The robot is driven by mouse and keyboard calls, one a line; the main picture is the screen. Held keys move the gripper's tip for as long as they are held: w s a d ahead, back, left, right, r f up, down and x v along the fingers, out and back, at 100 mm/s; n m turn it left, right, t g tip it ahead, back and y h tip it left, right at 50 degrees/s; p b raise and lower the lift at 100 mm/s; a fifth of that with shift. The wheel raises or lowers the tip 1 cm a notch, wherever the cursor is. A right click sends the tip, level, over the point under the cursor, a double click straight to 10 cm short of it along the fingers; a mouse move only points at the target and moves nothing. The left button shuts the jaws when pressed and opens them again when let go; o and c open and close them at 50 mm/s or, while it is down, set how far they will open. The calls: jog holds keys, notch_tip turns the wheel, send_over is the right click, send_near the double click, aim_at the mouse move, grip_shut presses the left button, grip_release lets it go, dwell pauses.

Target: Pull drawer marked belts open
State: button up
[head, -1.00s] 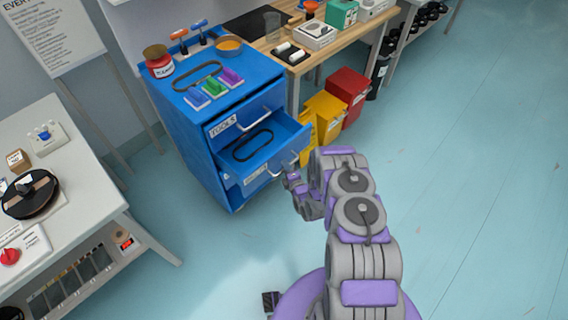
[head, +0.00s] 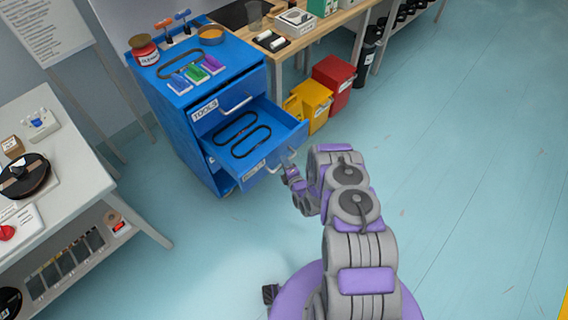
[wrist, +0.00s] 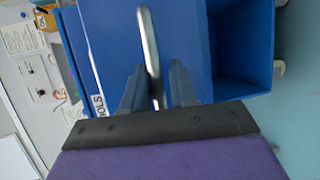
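The blue cabinet (head: 180,117) stands at upper left of centre in the head view. Its upper drawer, labelled TOOLS (head: 205,110), is closed. The lower drawer (head: 275,160) is pulled out, with two black belts (head: 243,135) lying in it. Its front label is too small to read surely. My gripper (head: 290,174) is at this drawer's front, by the metal handle (head: 292,153). In the wrist view, the handle (wrist: 149,40) runs between the two dark fingers of my gripper (wrist: 160,92), which are closed around it. The blue drawer front is just behind.
A grey table (head: 75,205) with a black reel stands at left. Yellow (head: 318,112) and red (head: 343,88) bins stand right of the cabinet under a wooden bench (head: 318,37). The cabinet top holds a red jar, tools and coloured blocks. The floor at right is clear.

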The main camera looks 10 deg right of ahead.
jog(key=shift+o, duration=1.1)
jog(key=shift+d, duration=0.15)
jog(key=shift+s+a, duration=0.1)
jog(key=shift+a, duration=0.15)
jog(key=p+v, duration=0.4)
jog(key=v, duration=1.3)
jog(key=shift+d, duration=0.2)
